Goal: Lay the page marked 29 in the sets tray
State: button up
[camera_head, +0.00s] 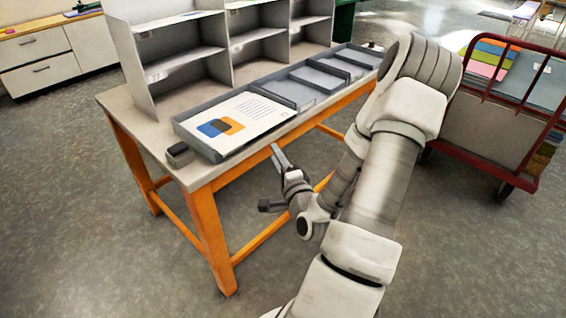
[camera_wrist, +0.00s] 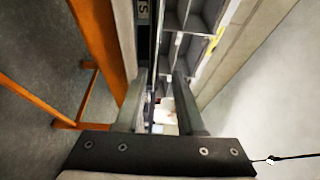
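A white page (camera_head: 245,115) with overlapping blue and orange shapes and lines of print lies in the nearest grey tray (camera_head: 212,150) at the table's front edge. I cannot read a number on it or tell which tray is the sets tray. My gripper (camera_head: 268,181) hangs in front of the table's long side, below the tabletop and apart from the trays. Its two fingers are spread with nothing visibly held. In the wrist view my gripper (camera_wrist: 157,98) also shows its fingers apart, with the table edge and shelf beyond. A label there ends in "S", the rest cut off.
More grey trays (camera_head: 300,94) line the table's front edge. A grey shelf unit (camera_head: 147,72) with sheets stands behind them. A small black block (camera_head: 180,155) sits at the near table corner. A red cart (camera_head: 503,106) with coloured sheets stands at right. Floor in front is clear.

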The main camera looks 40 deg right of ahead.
jog(key=shift+p+v, duration=2.45)
jog(key=shift+p, duration=0.4)
